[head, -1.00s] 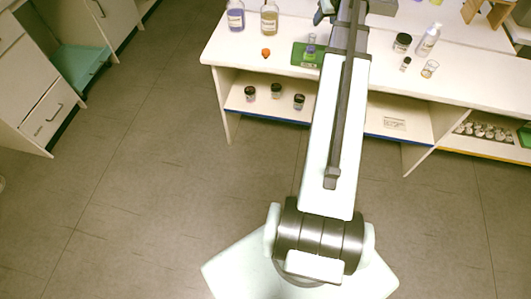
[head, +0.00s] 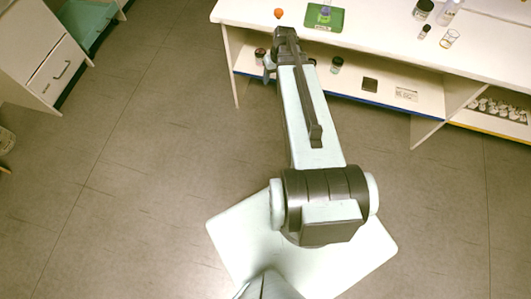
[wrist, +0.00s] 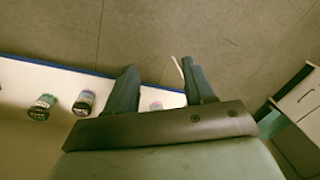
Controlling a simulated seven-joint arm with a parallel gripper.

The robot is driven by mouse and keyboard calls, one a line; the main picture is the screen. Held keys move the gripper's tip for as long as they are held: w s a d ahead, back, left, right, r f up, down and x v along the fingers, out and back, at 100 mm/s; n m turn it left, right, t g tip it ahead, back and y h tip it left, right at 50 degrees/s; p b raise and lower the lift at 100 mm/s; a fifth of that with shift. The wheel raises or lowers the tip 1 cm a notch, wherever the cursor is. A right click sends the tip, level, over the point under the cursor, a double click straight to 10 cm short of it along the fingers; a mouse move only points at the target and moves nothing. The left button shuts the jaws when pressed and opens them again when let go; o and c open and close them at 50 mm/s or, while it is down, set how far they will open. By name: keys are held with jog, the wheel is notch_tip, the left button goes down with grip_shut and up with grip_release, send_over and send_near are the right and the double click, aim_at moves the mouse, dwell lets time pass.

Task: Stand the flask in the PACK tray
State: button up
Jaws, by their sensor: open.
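A small clear flask (head: 325,13) with purple and yellowish-green tones stands upright on a green tray (head: 338,20) at the counter's front edge in the head view. I cannot read any lettering on the tray, so I cannot tell if it is the PACK tray. My gripper (head: 268,70) is below and left of the tray, in front of the lower shelf, apart from the flask. In the wrist view my gripper (wrist: 163,88) is open, its two dark fingers spread. No held object shows between them. The flask is not in the wrist view.
An orange object (head: 279,13) lies left of the tray. A dark jar (head: 423,9) and a beaker (head: 449,38) stand right.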

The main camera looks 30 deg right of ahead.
jog(key=s+a+f+g, duration=0.2)
jog(key=s+a+f, duration=0.5)
jog(key=a+f, duration=0.2)
jog(key=s+a+f+n+g, duration=0.1)
jog(key=s+a+f, duration=0.3)
jog(key=s, duration=0.4)
jog(key=s+a+f+g+h, duration=0.1)
jog(key=s+a+f, duration=0.3)
jog(key=s, duration=0.4)
jog(key=s+a+f+n+g, duration=0.1)
jog(key=s+a+f+g, duration=0.2)
jog(key=s, duration=0.5)
jog(key=shift+a+f+n+g+h, duration=0.3)
jog(key=shift+a+f, duration=0.55)
jog(key=shift+f, duration=0.1)
